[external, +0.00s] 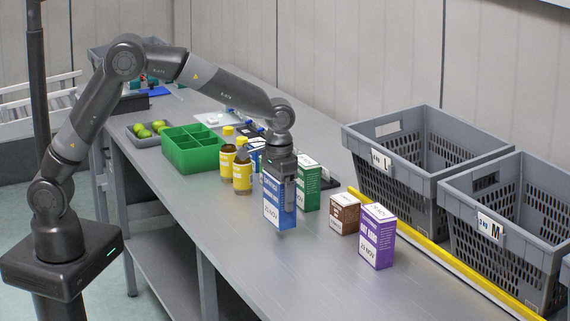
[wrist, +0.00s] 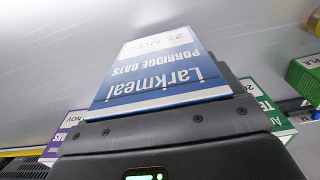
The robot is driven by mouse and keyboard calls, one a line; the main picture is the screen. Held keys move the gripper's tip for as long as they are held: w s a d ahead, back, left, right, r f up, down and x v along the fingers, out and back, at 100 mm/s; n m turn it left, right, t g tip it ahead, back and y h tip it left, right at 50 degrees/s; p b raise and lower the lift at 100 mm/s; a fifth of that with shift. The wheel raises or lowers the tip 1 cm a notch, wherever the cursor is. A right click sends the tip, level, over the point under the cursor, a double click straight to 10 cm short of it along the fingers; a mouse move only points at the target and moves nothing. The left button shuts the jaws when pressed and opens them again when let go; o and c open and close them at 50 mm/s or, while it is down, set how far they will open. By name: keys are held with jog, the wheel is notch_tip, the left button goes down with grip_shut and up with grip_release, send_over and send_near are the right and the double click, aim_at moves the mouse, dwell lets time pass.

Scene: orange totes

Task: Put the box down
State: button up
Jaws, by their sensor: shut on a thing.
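My gripper (external: 282,178) points down over the grey bench and is shut on a blue and white box (external: 279,204). In the wrist view the box (wrist: 157,60) fills the middle and its label reads "Larkmeal Porridge Oats". The box is upright in the external view, with its lower end close to the bench top (external: 245,262). I cannot tell whether it touches the bench. The fingertips are partly hidden by the box and the gripper body.
A green box (external: 308,188) stands just behind the held box. A brown box (external: 344,214) and a purple box (external: 377,238) stand to its right. Yellow-capped bottles (external: 242,168) and a green divided tray (external: 192,152) are to the left. Grey crates (external: 400,180) line the back. The front bench is clear.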

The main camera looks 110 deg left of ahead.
jog(key=shift+f, duration=1.5)
jog(key=o, duration=1)
jog(key=shift+f, duration=0.15)
